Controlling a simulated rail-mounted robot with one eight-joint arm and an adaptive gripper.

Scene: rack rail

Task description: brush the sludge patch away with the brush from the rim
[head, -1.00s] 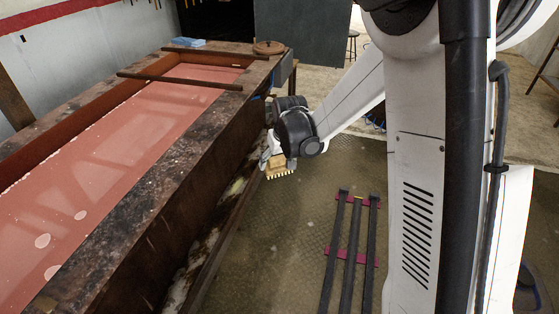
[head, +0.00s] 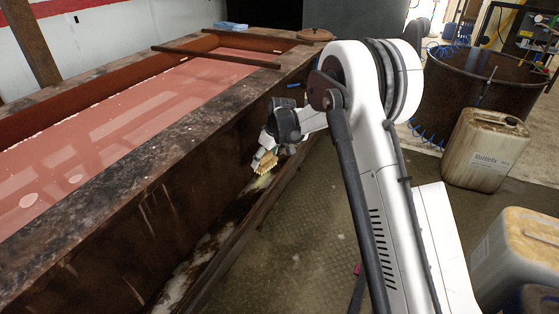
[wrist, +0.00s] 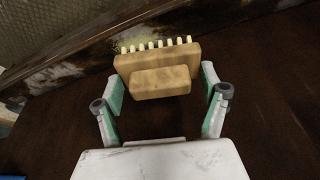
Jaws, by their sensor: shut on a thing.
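My gripper (head: 266,152) is shut on the brush (head: 266,163), a pale wooden block with a row of light bristles. In the wrist view the brush (wrist: 157,68) sits between the green-sided fingers, its bristles pointing away from my gripper. The brush is tilted beside the tank's outer wall, just above the low ledge. A yellow-green sludge patch (head: 262,182) lies on the ledge below the brush. Part of the patch (wrist: 147,46) shows behind the bristles in the wrist view. I cannot tell whether the bristles touch it.
The rusty tank (head: 130,213) holds pink liquid and has bars across its far end. The ledge's raised edge (head: 225,257) runs along its foot. A jerrycan (head: 484,150), another container (head: 515,255) and a dark drum (head: 485,85) stand right.

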